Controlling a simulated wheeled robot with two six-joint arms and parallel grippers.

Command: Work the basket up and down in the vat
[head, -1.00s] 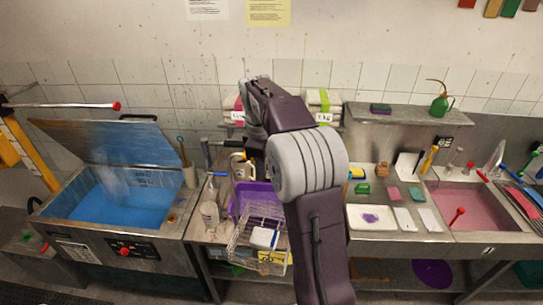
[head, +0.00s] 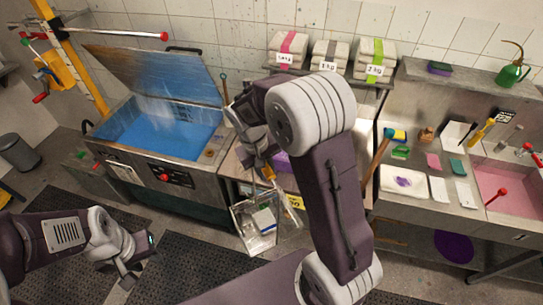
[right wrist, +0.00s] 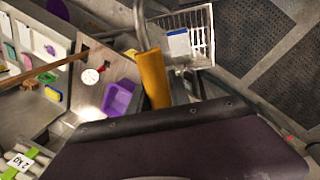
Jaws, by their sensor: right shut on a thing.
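The wire basket (head: 254,226) hangs in front of the bench with a white and blue item inside. It also shows in the right wrist view (right wrist: 205,42). My right gripper (head: 264,160) is shut on the basket's yellow-orange handle (right wrist: 153,80), above the basket; my arm partly hides the grip. The steel vat (head: 140,163) stands to the left of the basket, its lid raised, with blue liquid (head: 165,130) inside. The basket is outside the vat. My left gripper (head: 137,266) is low at the left, over the floor and apart from the vat; its jaw opening is unclear.
A purple tub (right wrist: 118,98) sits on the bench behind the basket. A sink with pink liquid (head: 508,192) is at the right. Labelled bags (head: 330,55) sit on a shelf. A yellow post (head: 80,65) stands left of the vat. Dark mats (head: 180,270) cover the floor.

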